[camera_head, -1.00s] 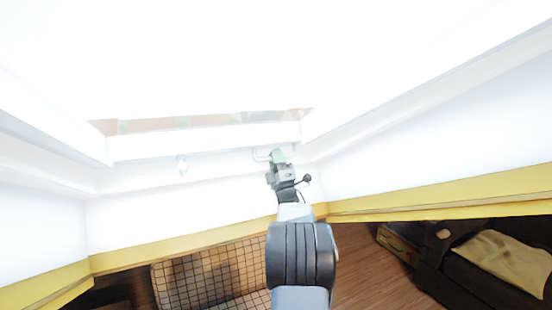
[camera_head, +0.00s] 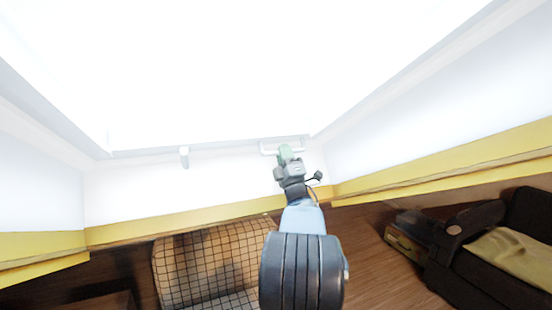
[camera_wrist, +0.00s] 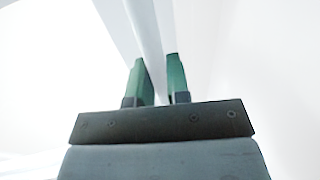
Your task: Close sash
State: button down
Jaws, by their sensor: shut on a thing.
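The window sash (camera_head: 215,142) is a bright white pane and frame filling the top of the head view; its edges are washed out by light. A pale handle bar (camera_head: 268,149) sits at the right of its lower edge. My gripper (camera_head: 285,152) reaches up to the handle and is shut on it. In the wrist view, the green fingers of my gripper (camera_wrist: 158,78) stand on either side of a white bar (camera_wrist: 146,35), part of the handle. Glare hides how far the sash stands from its frame.
A small white fitting (camera_head: 184,157) is on the lower frame to the left. Sloped white walls with a yellow band (camera_head: 450,165) flank the opening.

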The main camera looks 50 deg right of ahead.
jog(key=shift+f, duration=0.45)
jog(key=c, duration=1.5)
grip_release()
jog(key=shift+c, duration=0.2)
jog(key=shift+o, duration=0.8)
jog(key=shift+s, duration=0.25)
jog(key=shift+r, duration=0.1)
jog(key=b+v, duration=0.4)
jog(key=v, duration=0.9)
jog(key=shift+s+a+f, duration=0.2)
jog(key=shift+s+f, duration=0.05)
jog(key=shift+m, duration=0.3)
